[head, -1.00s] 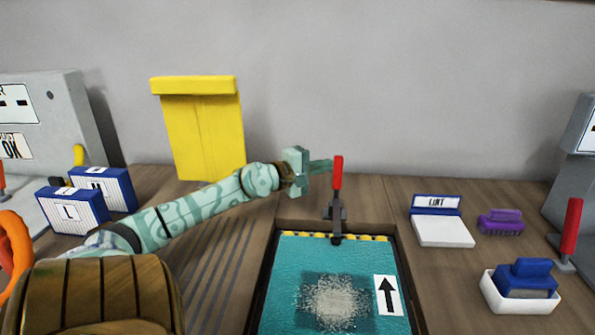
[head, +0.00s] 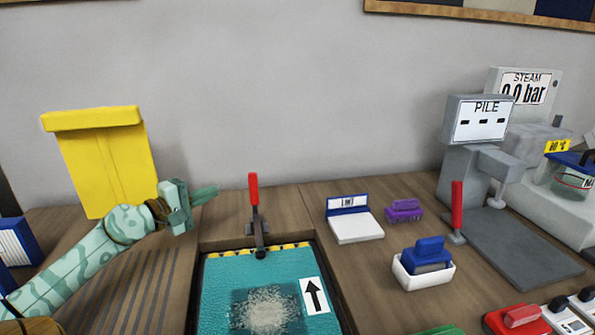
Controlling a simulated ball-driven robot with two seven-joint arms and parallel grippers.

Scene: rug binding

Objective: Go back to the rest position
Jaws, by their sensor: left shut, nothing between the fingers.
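My left gripper (head: 203,194) is shut and empty. It is raised at the end of my pale green patterned arm, to the left of the red-handled clamp (head: 254,205) and apart from it. The clamp stands upright at the far edge of the teal board (head: 225,285). My right gripper is not in the head view.
A yellow bin (head: 105,165) stands behind my left arm. To the right are a LINT box (head: 355,228), a purple brush (head: 404,210), a blue brush in a white tray (head: 424,265), a second red-handled clamp (head: 457,208), and the PILE machine (head: 465,160).

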